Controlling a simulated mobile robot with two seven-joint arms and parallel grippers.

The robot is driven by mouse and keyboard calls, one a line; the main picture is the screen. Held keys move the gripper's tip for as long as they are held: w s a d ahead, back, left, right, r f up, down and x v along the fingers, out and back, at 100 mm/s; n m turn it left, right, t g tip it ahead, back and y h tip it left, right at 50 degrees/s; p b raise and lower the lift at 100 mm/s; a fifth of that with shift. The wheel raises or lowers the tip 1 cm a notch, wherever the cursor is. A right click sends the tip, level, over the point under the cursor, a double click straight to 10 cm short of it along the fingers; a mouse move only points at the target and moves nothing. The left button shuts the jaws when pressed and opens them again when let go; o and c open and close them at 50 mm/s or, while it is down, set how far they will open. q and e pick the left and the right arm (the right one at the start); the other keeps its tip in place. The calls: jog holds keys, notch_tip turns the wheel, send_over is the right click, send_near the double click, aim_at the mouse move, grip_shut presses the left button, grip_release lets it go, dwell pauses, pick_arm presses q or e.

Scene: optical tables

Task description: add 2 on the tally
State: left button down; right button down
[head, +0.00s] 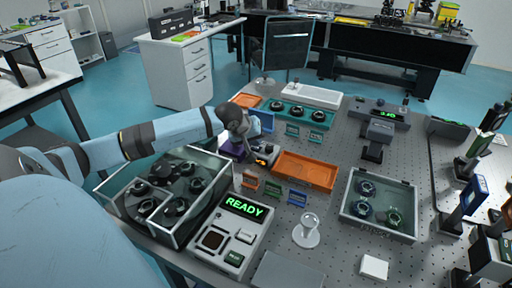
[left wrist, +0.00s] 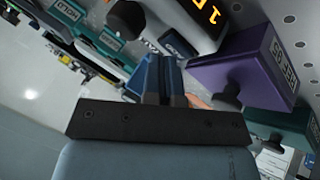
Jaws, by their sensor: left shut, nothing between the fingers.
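The tally (head: 264,153) is a small grey device with an orange lit display, standing on the optical table in the middle of the head view. In the left wrist view the tally (left wrist: 205,22) is cut off by the top edge; its digits are only partly visible, so I cannot read the full count. My left gripper (head: 240,150) is just left of the tally, pointing down. In the left wrist view the left gripper (left wrist: 162,75) has its fingers together with nothing between them, apart from the tally in the picture. My right gripper is not in view.
A purple box (left wrist: 245,70) stands close beside the fingers. An orange tray (head: 306,171) is right of the tally. A clear-walled bin (head: 150,228) and a READY device (head: 233,235) stand in front. A grey tray (head: 378,224) lies further right.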

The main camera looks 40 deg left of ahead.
pick_arm(q)
jog(key=shift+r, duration=0.8)
jog(key=shift+r, duration=0.1)
jog(key=shift+r+p, duration=0.5)
jog(key=shift+r, duration=0.15)
jog(key=shift+r+p, duration=0.3)
jog(key=shift+r, duration=1.5)
